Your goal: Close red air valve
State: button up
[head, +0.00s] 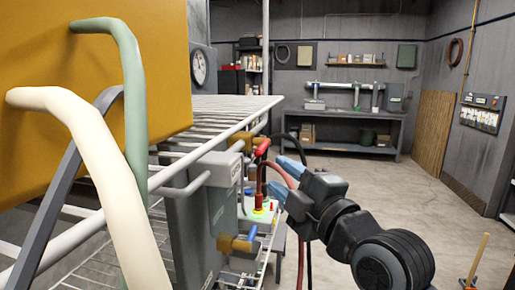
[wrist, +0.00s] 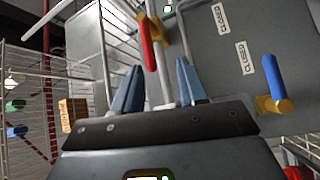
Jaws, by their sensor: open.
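The red valve handle (head: 262,147) sits on a brass valve body at the side of the rack in the head view. In the wrist view the red handle (wrist: 148,45) runs lengthwise from its brass body (wrist: 161,28), roughly along the pale pipe (wrist: 165,80). My gripper (head: 275,172) is open and empty, just right of and below the red handle in the head view. In the wrist view its blue fingers (wrist: 158,66) point toward the handle, which appears beyond the tips, nearer the left one. I cannot see any contact.
A second valve with a blue handle (wrist: 273,76) sits at right in the wrist view. A grey panel carries "CLOSED" labels (wrist: 241,58). The wire rack (head: 215,108) and hanging hoses are close by. Open floor (head: 380,190) lies to the right; a workbench (head: 345,115) stands behind.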

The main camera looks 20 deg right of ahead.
aim_at(261, 145)
jog(key=shift+n, duration=0.7)
jog(key=shift+w+a+r+p, duration=0.15)
jog(key=shift+w+r+p, duration=0.35)
jog(key=shift+w, duration=0.95)
jog(key=shift+w+a+r+p, duration=0.15)
jog(key=shift+w+r+p, duration=0.3)
jog(key=shift+w, duration=1)
jog(key=shift+w+a+r+p, duration=0.15)
jog(key=shift+w+r+p, duration=0.35)
jog(key=shift+w, duration=0.95)
jog(key=shift+c, duration=0.2)
grip_shut()
